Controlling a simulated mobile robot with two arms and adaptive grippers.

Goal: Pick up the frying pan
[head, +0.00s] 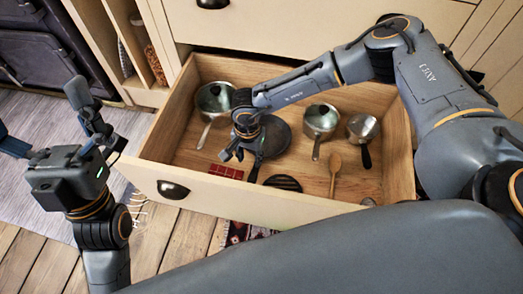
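The dark frying pan (276,138) lies in the open wooden drawer, near its middle, with its black handle (254,173) toward the drawer front. My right gripper (240,155) reaches down into the drawer at the pan's left, close to where the handle starts. Its fingers look spread, and I cannot tell whether they touch the handle. The gripper and wrist hide the pan's left part. My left gripper (48,117) is open and empty, outside the drawer at the left.
The drawer walls surround my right gripper.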

